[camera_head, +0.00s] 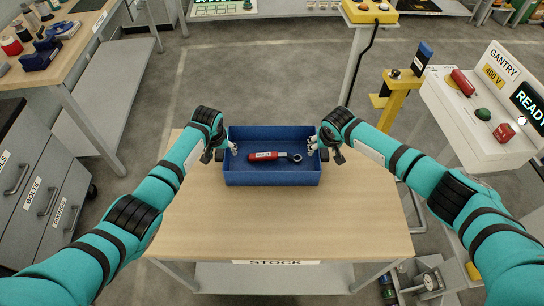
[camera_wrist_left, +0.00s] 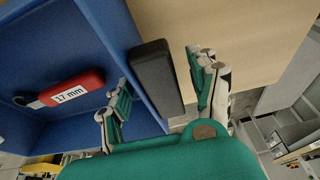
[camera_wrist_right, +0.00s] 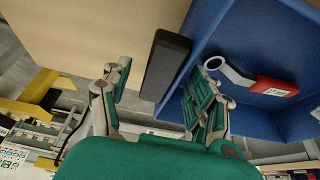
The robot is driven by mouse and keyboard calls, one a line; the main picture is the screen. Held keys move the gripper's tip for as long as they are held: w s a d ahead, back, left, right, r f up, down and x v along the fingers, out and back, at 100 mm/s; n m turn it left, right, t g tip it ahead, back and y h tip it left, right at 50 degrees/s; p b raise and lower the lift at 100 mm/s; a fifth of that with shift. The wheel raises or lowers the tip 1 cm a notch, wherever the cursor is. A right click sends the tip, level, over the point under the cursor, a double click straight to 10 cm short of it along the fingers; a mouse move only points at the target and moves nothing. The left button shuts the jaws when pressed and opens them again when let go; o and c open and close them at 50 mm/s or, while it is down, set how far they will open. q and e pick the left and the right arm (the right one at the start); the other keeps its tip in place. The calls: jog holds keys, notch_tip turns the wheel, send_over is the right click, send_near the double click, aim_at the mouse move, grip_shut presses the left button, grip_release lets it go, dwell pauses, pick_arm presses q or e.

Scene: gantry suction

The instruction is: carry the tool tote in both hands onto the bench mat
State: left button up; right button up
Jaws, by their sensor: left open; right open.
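The blue tool tote (camera_head: 272,179) sits on the wooden top of the stock table. A wrench with a red grip (camera_head: 265,156) marked 17 mm lies inside it. My left gripper (camera_head: 224,152) is at the tote's left side, open, with its fingers on either side of the black handle (camera_wrist_left: 157,78); one finger is inside the tote wall. My right gripper (camera_head: 325,150) is open at the right side, its fingers likewise astride the other black handle (camera_wrist_right: 164,66). Gaps show between fingers and handles. I cannot clearly make out a bench mat.
The stock table (camera_head: 280,230) is clear in front of the tote. A gantry control panel (camera_head: 480,120) and yellow post (camera_head: 400,95) stand at right. Open floor (camera_head: 255,60) lies beyond the table.

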pick_arm(q)
jog(key=shift+f, duration=0.2)
pick_arm(e)
jog(key=shift+w+f, duration=0.1)
jog(key=shift+f, duration=0.1)
pick_arm(q)
jog(key=shift+c, duration=0.3)
pick_arm(e)
jog(key=shift+c, duration=0.3)
pick_arm(q)
grip_shut()
pick_arm(e)
grip_shut()
pick_arm(q)
jog(key=shift+w+a, duration=0.1)
pick_arm(e)
jog(key=shift+r, duration=0.1)
